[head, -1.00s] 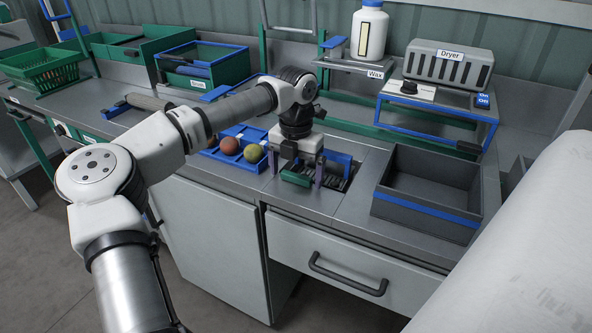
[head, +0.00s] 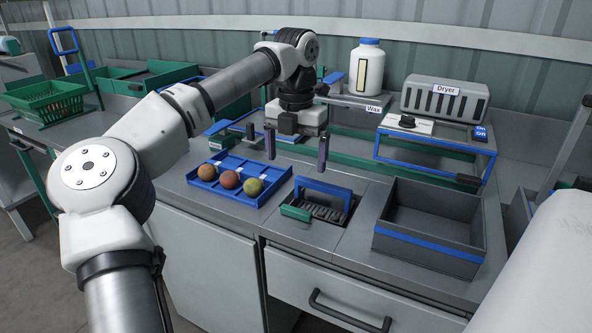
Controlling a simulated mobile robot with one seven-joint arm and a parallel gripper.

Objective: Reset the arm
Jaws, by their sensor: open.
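My gripper (head: 296,146) hangs pointing down above the middle of the bench. Its two purple fingers are wide apart and nothing is between them. It is behind and above a blue-framed slotted fixture with a green handle (head: 296,213), and apart from it. The arm reaches across from the left, bent at the elbow, and hides part of the bench's back left.
A blue tray (head: 230,196) holds three round fruits, orange-brown to yellow-green. A grey bin (head: 428,249) stands at right. Behind are a dryer (head: 445,98), a white wax bottle (head: 367,68) and a blue-and-green rail frame. A green basket (head: 45,101) stands far left.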

